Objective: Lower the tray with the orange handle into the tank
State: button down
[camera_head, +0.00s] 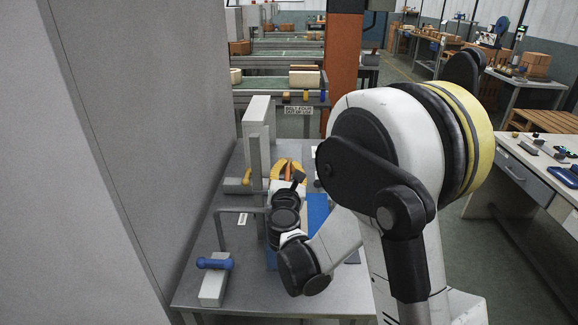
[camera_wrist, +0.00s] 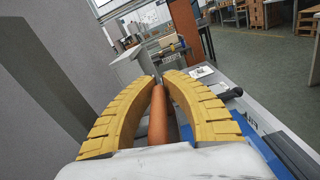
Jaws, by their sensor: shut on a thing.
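My gripper (camera_head: 287,168) has two yellow ribbed fingers and is over the grey table, in front of a tall pale block. In the wrist view, my gripper (camera_wrist: 159,78) is closed around the orange handle (camera_wrist: 158,122), which runs lengthwise between the fingers. A small part of the orange handle (camera_head: 289,168) also shows in the head view. The tray body below the handle is hidden behind my gripper and arm. I cannot make out the tank for certain in either view.
The grey table (camera_head: 195,292) has a pale block (camera_head: 258,112), a grey post (camera_head: 256,165) and a bent rod (camera_head: 238,210). A blue strip (camera_head: 317,212) lies right of my wrist. A grey wall (camera_head: 140,130) closes the left.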

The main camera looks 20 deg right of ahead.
jog(key=c, duration=1.4)
grip_release()
jog(key=shift+a+r, duration=0.1)
jog(key=shift+a, duration=0.05)
jog(key=v, duration=1.2)
